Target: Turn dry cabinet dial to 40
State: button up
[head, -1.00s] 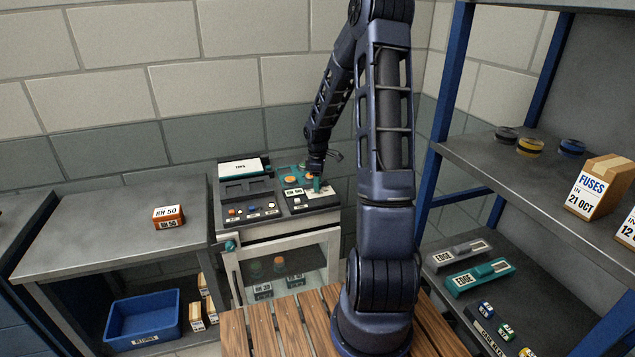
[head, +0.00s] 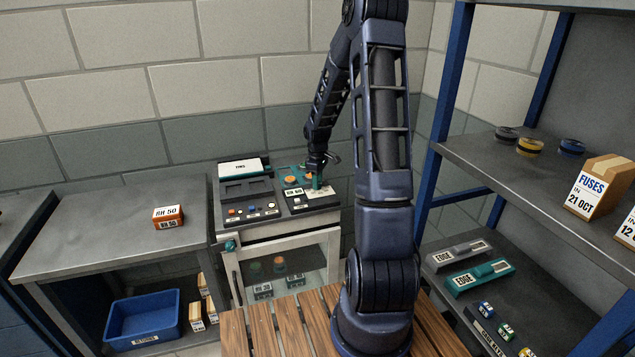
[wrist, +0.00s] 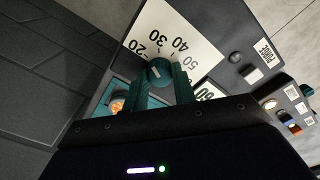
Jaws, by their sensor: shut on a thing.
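The dry cabinet (head: 225,228) stands against the wall with a control panel on its top. The teal dial (wrist: 158,71) is on a white scale plate (wrist: 188,25) marked 20, 30, 40, 50 and a partly hidden 60 in the wrist view. My gripper (wrist: 160,88) has its two teal fingers on either side of the dial and is shut on it. In the head view my gripper (head: 318,184) reaches down onto the panel's right part. A pale line shows on the dial's top, but I cannot tell which number it points to.
Beside the dial is an orange knob (wrist: 117,106). The panel also has several small buttons and a PURGE label (wrist: 265,50). A box marked RH 50 (head: 168,216) sits on the left bench, and a shelf rack (head: 480,165) stands at the right.

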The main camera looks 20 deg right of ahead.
jog(key=m, duration=0.6)
jog(key=shift+m, duration=0.3)
jog(key=m, duration=0.6)
dwell(0.4)
jog(key=o, duration=1)
jog(key=shift+r, duration=0.1)
notch_tip(320, 180, up, 11)
jog(key=shift+f, duration=0.2)
jog(key=shift+r, duration=0.1)
